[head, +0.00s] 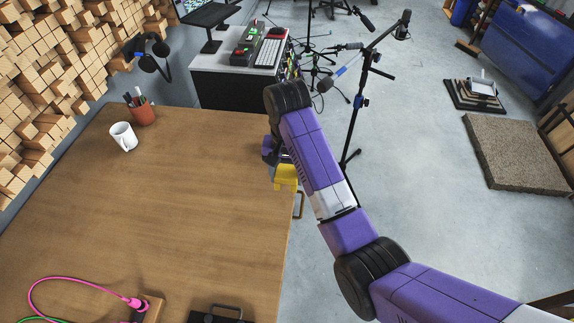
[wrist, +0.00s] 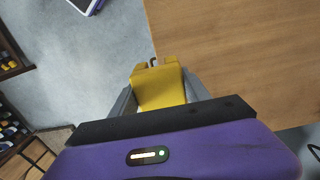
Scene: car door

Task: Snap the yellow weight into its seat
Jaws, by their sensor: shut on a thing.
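The yellow weight (head: 286,176) is at the right edge of the wooden table in the head view, partly behind my arm. My gripper (head: 276,160) is shut on it. In the wrist view the yellow weight (wrist: 161,86) sits between the two grey fingers of my gripper (wrist: 160,98). It lies over the line between the table top and the floor. A small dark hook or handle (head: 299,205) shows just below it at the table edge. I cannot pick out the seat for certain in either view.
The wooden table (head: 170,200) is mostly bare. A white mug (head: 123,137) and a pen pot (head: 142,113) stand at its back left. A pink cable (head: 75,279) and a black handled object (head: 215,314) are at the front. A microphone stand (head: 357,110) rises behind my arm.

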